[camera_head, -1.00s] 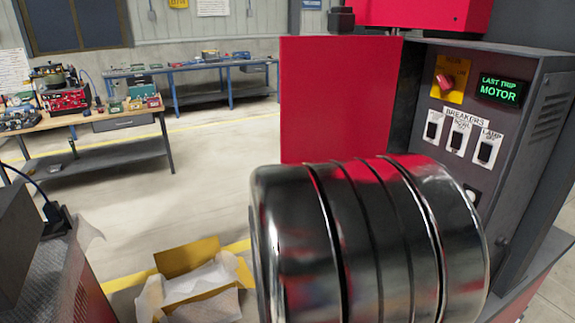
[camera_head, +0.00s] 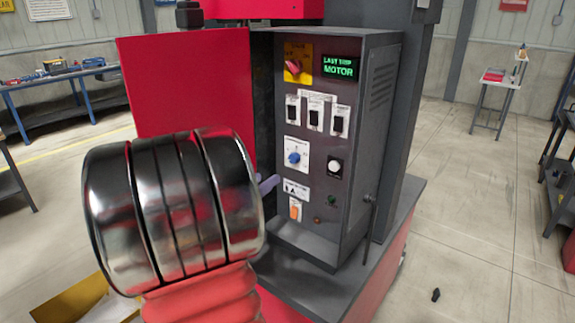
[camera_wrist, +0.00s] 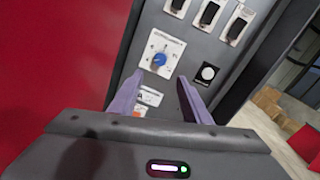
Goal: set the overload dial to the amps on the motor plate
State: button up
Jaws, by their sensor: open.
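The overload dial is a blue knob (camera_head: 294,157) on a white square plate on the grey control cabinet, below the breakers. It also shows in the wrist view (camera_wrist: 159,59), just beyond the fingertips; its scale is too small to read. My gripper (camera_wrist: 160,80) is open and empty, with two purple fingers pointing at the panel below the dial. They look apart from the knob. In the head view, only a purple finger (camera_head: 268,184) shows past my shiny arm, close to the panel. I cannot make out a motor plate in either view.
The cabinet's red door (camera_head: 185,90) stands open at left. The panel also holds a red rotary switch (camera_head: 293,67), several breakers (camera_head: 314,114), a green "LAST TRIP MOTOR" display (camera_head: 338,67), a white round button (camera_head: 335,166) and an orange switch (camera_head: 295,210). Open floor lies at right.

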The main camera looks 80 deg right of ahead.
aim_at(292, 161)
jog(key=x, duration=1.2)
jog(key=shift+d, duration=0.1)
jog(key=shift+c, duration=0.3)
jog(key=c, duration=1)
